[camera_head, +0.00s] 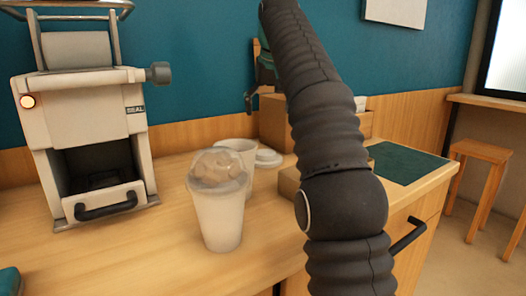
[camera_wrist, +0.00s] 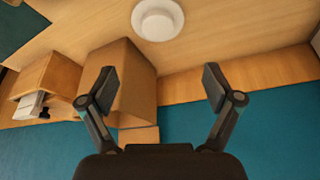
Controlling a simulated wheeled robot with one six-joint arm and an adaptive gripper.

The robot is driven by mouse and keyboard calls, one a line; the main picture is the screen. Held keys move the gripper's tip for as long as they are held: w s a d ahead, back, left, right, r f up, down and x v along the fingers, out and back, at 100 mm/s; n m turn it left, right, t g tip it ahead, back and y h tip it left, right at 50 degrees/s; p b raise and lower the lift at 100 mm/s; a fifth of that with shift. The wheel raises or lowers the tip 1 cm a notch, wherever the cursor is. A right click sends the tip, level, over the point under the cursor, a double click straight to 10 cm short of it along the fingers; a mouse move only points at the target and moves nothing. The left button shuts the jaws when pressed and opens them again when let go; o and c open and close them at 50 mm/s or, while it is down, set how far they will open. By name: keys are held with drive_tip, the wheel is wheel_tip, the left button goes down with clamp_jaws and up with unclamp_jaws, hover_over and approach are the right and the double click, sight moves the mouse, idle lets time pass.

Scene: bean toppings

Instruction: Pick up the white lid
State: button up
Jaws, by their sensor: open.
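The white lid (camera_wrist: 158,20) lies on the wooden counter at the top middle of the wrist view. In the head view the lid (camera_head: 268,157) lies just right of a white cup (camera_head: 240,151), partly behind it. My gripper (camera_wrist: 162,80) is open and empty, with its two fingers spread wide. The lid is beyond the fingertips and not between them. In the head view the gripper (camera_head: 250,100) shows only in part, beside the blue wall and mostly behind my dark arm.
A clear domed cup (camera_head: 217,205) stands on the counter in front of the white cup. A sealing machine (camera_head: 88,125) stands at the left. Wooden boxes (camera_wrist: 122,80) stand along the wall close to my fingers. A dark green mat (camera_head: 405,163) lies at the right.

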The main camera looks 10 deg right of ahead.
drive_tip(key=w, duration=0.1)
hover_over(266, 152)
drive_tip(key=s, duration=0.2)
drive_tip(key=f, duration=0.8)
drive_tip(key=shift+w+a+b, duration=0.2)
drive_tip(key=shift+b, duration=0.2)
drive_tip(key=shift+s+b+x, duration=0.15)
drive_tip(key=shift+b+x, duration=0.25)
drive_tip(key=shift+x, duration=0.9)
drive_tip(key=shift+s+b+x, duration=0.15)
drive_tip(key=shift+b+x, duration=0.25)
drive_tip(key=shift+x, duration=0.95)
drive_tip(key=shift+d, duration=0.15)
drive_tip(key=c, duration=0.8)
